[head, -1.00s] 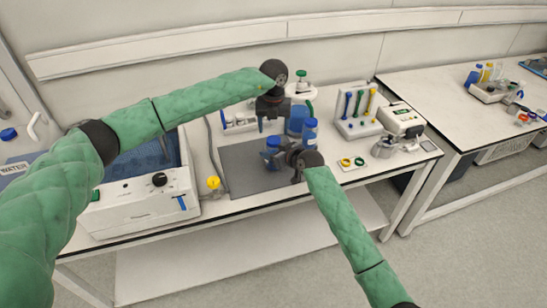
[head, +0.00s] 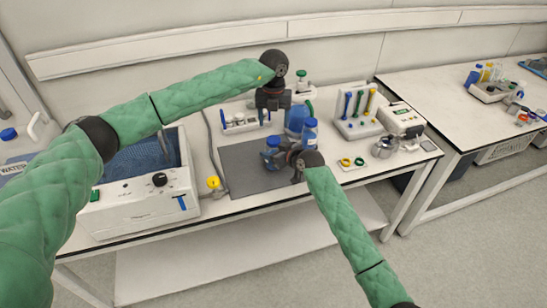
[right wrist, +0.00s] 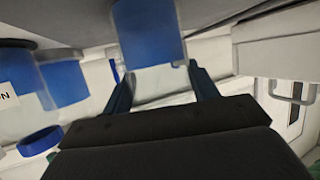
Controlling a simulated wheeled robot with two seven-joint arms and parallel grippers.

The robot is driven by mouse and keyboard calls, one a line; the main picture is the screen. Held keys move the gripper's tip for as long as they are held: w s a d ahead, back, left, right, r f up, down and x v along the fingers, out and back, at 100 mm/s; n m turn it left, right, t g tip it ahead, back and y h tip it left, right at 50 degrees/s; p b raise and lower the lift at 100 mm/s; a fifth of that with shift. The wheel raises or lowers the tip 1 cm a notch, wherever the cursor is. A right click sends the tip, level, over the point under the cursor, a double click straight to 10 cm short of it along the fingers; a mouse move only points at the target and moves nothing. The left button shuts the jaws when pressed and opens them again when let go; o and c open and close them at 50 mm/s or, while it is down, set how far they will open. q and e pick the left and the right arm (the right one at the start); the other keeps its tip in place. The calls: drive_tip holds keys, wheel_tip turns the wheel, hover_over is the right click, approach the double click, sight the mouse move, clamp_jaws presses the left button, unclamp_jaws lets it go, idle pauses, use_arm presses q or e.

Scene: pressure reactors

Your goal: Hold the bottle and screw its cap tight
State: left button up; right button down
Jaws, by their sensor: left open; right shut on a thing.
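The bottle (right wrist: 165,82), clear with a blue cap (right wrist: 148,32), stands between the fingers of my right gripper (right wrist: 162,92). In the head view the held bottle's blue cap (head: 273,142) shows just left of my right gripper (head: 284,156). The cap sits on top of the bottle; how tight it is cannot be seen. My left gripper (head: 273,116) is open and empty, pointing down above the capped bottle and apart from it. Part of the bottle's body is hidden by my right gripper.
Two more blue-capped bottles (head: 310,134) stand close behind on the right. A grey mat (head: 240,170) lies beneath. A white water bath (head: 140,200) is at left; a rack (head: 358,125) of coloured tools is at right. The mat's left front is clear.

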sight(273, 139)
use_arm(q)
wheel_tip(273, 139, down, 8)
drive_tip(key=shift+r, duration=0.25)
drive_tip(key=c, duration=1)
drive_tip(key=o, duration=1.1)
drive_tip(key=shift+r, duration=2.3)
